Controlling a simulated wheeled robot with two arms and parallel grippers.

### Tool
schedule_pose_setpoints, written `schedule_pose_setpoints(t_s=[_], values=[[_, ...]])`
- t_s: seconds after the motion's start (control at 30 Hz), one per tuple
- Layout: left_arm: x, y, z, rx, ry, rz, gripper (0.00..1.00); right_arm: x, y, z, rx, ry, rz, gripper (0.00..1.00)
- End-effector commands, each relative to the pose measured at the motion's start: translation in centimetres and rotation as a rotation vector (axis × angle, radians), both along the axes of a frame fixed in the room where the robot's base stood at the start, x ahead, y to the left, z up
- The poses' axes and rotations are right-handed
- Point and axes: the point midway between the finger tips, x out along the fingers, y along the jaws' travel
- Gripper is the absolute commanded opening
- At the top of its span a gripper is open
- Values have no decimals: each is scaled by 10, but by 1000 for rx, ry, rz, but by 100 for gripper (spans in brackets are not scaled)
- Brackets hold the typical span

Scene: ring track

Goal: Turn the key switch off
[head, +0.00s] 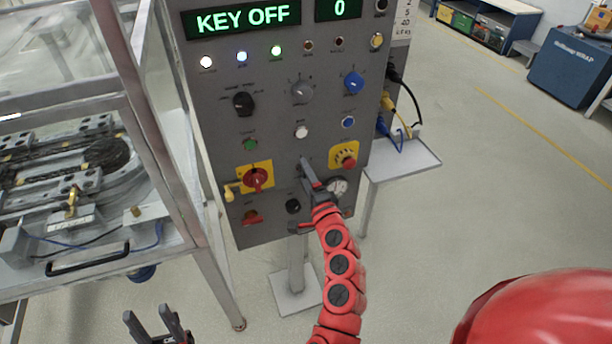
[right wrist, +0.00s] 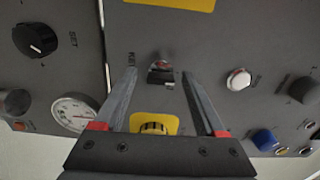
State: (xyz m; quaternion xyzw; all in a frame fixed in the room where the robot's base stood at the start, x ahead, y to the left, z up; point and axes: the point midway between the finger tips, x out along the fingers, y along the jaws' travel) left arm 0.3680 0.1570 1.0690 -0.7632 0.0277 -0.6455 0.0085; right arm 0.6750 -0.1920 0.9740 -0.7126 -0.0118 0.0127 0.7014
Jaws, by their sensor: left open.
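The grey control panel (head: 225,130) stands ahead, and its green display (head: 241,18) reads "KEY OFF". In the right wrist view the key switch (right wrist: 162,74) is a small metal and dark red part on the grey face, with a partly legible "KEY" label beside it. My right gripper (head: 299,195) is at the lower part of the panel. Its fingers (right wrist: 160,88) are apart, one on each side of the key switch, with visible gaps. I cannot pick the key out in the head view.
A framed machine (head: 80,190) stands left. Floor on the right is mostly clear.

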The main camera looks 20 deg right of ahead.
Motion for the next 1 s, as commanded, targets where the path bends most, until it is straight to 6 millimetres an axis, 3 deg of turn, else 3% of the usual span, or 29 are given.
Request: schedule_pose_setpoints(t_s=[0.23, 0.37, 0.73, 1.0], values=[[0, 0, -1, 0, 0, 0, 50, -3, 0, 0, 1, -1, 0, 72], [0, 0, -5, 0, 0, 0, 50, -15, -1, -1, 1, -2, -1, 72], [0, 0, -22, 0, 0, 0, 50, -92, -4, -2, 0, -1, -4, 72], [0, 0, 8, 0, 0, 0, 50, -144, -5, 4, -3, 7, 0, 72]])
